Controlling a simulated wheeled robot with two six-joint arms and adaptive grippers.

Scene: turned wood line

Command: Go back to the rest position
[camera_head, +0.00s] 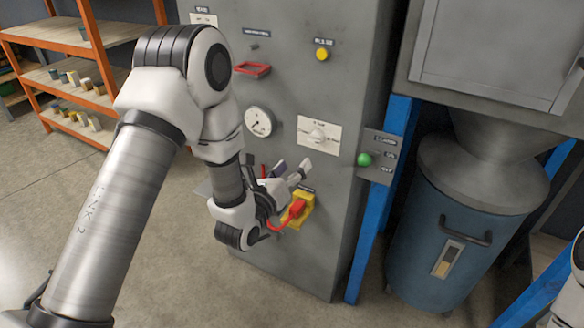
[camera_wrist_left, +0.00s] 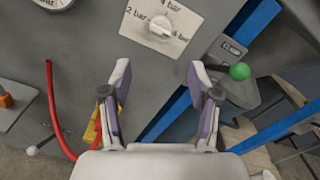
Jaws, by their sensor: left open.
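My left gripper (camera_head: 290,172) is in front of the lower part of a grey control cabinet (camera_head: 290,90), just above a red rotary handle (camera_head: 296,208) on a yellow plate. In the left wrist view the left gripper (camera_wrist_left: 160,76) has its two purple-padded fingers spread, with nothing between them. A white selector knob (camera_wrist_left: 160,26) on a plate marked in bar lies beyond the fingertips. The yellow plate is mostly hidden behind the left finger there. Of my right arm only a white part shows at the right edge of the head view; its gripper is out of frame.
The cabinet also carries a round gauge (camera_head: 259,121), a yellow button (camera_head: 321,54) and a green ball knob (camera_head: 364,159). A red hose (camera_wrist_left: 52,110) runs near the gripper. A blue drum (camera_head: 440,235) stands right, an orange shelf (camera_head: 90,60) left. Open floor lies left.

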